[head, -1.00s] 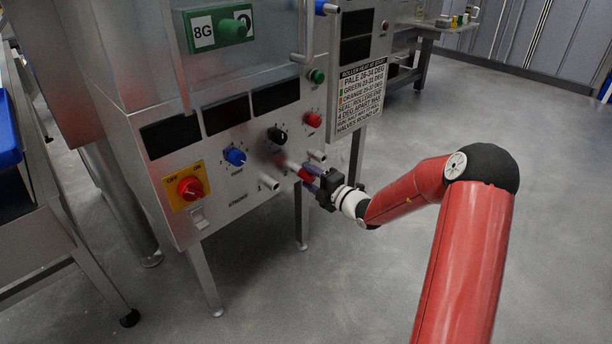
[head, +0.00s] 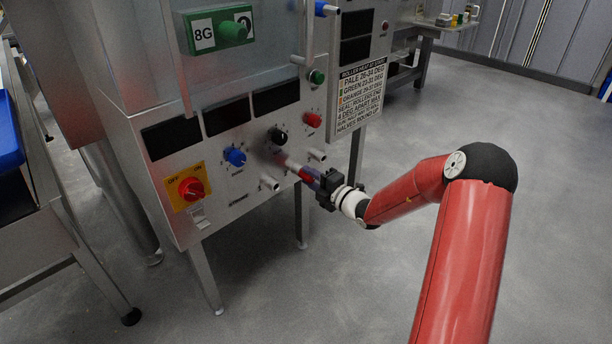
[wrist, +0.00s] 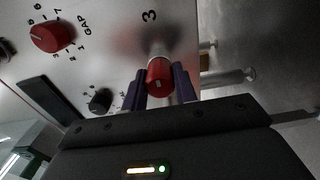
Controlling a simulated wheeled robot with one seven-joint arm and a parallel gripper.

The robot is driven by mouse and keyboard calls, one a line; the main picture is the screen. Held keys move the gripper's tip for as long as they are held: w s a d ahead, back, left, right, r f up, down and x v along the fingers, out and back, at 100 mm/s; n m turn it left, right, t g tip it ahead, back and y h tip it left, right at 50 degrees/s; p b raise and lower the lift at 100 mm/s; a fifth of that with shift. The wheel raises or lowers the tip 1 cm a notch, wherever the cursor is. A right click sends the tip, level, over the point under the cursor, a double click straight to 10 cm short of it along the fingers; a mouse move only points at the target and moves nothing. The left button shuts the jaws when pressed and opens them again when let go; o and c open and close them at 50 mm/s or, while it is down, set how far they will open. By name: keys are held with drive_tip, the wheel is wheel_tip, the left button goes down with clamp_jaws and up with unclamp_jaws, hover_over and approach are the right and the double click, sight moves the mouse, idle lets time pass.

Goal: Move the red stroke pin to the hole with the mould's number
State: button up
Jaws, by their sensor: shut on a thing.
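The red stroke pin (head: 306,174) is at the lower right of the machine's front panel. It also shows in the wrist view (wrist: 160,76), red end towards me, with a pale blurred part behind it. My gripper (head: 315,179) is shut on its red end, a dark purple finger on each side in the wrist view (wrist: 160,88). A printed 3 stands just above the pin there. I cannot tell whether its tip is in a hole. The mould plate (head: 218,29) is green, marked 8G and a digit that looks like a 2, partly behind a green knob.
Metal stubs stick out close to the pin, one at the lower left (head: 269,184) and one at the upper right (head: 317,155). A black knob (head: 277,136), a blue knob (head: 235,156) and a red gap knob (head: 312,120) are nearby. The floor to the right is clear.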

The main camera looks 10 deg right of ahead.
drive_tip(key=shift+s+d+p, duration=0.4)
drive_tip(key=shift+s+p, duration=0.15)
drive_tip(key=shift+c, duration=0.2)
idle(0.8)
drive_tip(key=shift+p+v, duration=1.2)
drive_tip(key=shift+v, duration=1.5)
drive_tip(key=shift+d, duration=0.1)
